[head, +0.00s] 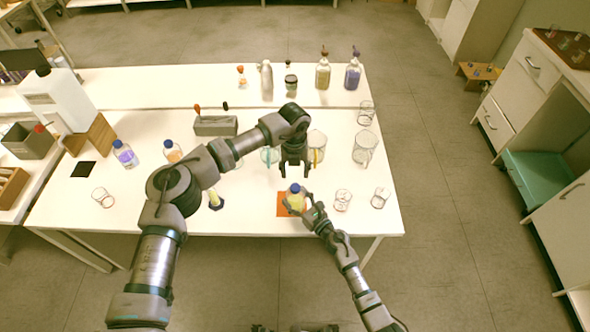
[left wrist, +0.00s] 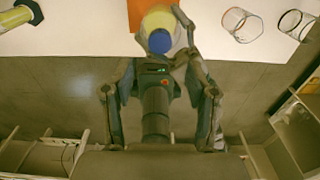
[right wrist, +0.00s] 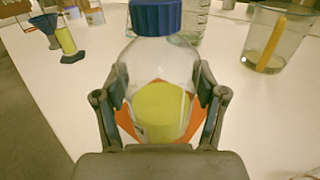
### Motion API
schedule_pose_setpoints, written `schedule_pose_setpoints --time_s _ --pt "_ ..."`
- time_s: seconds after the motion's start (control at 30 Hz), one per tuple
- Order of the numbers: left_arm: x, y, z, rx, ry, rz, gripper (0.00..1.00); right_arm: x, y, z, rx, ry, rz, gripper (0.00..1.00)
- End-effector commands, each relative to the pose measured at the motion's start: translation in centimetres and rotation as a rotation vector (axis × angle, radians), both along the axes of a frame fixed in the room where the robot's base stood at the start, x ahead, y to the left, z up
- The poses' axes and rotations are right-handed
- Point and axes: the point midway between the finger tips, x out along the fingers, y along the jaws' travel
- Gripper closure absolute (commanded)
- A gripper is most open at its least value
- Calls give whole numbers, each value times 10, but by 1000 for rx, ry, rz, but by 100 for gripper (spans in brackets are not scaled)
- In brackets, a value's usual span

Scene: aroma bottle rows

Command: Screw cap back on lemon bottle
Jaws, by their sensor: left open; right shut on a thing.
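The lemon bottle (head: 295,200) is clear glass with yellow liquid and stands upright over an orange mat (head: 284,210) near the table's front edge. A blue cap (right wrist: 155,16) sits on its neck in the right wrist view; how tight it is I cannot tell. My right gripper (head: 307,207) is shut around the bottle's body, with a finger on each side in the right wrist view (right wrist: 158,100). My left gripper (head: 294,172) is open and empty, pointing down just above and behind the cap. In the left wrist view the cap (left wrist: 160,41) shows beyond my open left fingers.
Glass beakers (head: 365,147) stand behind and to the right. A yellow cylinder with a dark base (head: 215,200) is to the left. Blue-capped bottles (head: 124,154) stand further left.

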Motion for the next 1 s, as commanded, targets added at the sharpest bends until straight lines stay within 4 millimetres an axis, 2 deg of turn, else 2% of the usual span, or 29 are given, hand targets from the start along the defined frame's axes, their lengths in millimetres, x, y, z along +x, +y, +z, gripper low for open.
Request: schedule_pose_setpoints --time_s 0.17,0.6,0.77,1.0 --pt "-1 0 -10 0 2 -1 43 0 0 1 1 -2 0 100" --pt "-1 -2 -72 -2 3 -1 43 0 0 1 1 -2 0 100" --pt "-1 -2 -79 -3 1 -1 43 0 0 1 1 -2 0 100" --pt "-1 -2 -80 -3 0 -2 43 0 0 1 1 -2 0 100"
